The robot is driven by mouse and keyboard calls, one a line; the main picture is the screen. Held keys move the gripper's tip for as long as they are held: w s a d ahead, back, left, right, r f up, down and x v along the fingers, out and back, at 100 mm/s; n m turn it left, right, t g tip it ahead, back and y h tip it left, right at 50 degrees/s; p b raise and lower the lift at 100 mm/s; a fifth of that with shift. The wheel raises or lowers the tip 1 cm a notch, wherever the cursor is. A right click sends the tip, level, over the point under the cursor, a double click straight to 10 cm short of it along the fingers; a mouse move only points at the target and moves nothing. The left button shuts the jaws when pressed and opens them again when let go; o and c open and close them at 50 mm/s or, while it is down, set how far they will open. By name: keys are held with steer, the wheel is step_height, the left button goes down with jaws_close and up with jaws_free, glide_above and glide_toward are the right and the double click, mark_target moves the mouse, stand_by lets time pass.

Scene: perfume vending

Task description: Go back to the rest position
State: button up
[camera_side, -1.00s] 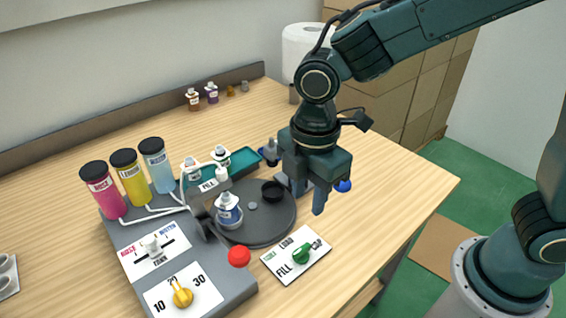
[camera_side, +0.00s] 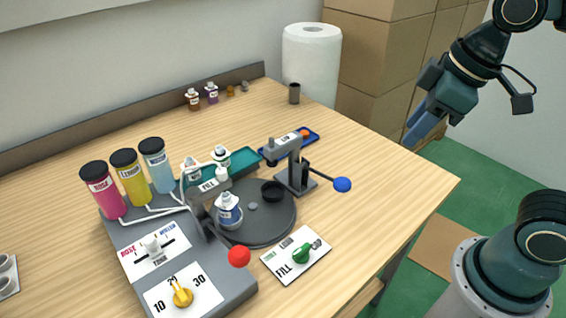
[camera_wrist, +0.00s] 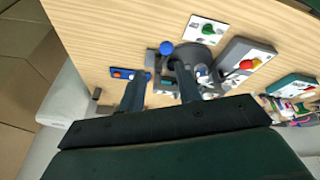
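My gripper (camera_side: 412,136) hangs in the air to the right of the table, clear of everything on it, with its fingers angled down to the left. In the wrist view my gripper (camera_wrist: 160,74) has its two fingers apart, with nothing held between them. The filling machine (camera_side: 228,290) stands on the table with a turntable (camera_side: 274,229). A blue-labelled bottle (camera_side: 229,212) stands on the turntable under the fill head (camera_side: 208,186). The press with a blue-knobbed lever (camera_side: 342,185) stands at the turntable's right.
A paper roll (camera_side: 311,62) and a dark cup (camera_side: 294,93) stand at the back right. A switch card (camera_side: 285,271) lies in front. The air around my gripper is free.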

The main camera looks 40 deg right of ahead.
steer(key=s+d+m+t, duration=0.1)
steer(key=s+d+m, duration=0.2)
steer(key=s+m, duration=0.2)
steer(key=shift+d+r+t+h, duration=0.3)
steer(key=shift+d, duration=0.1)
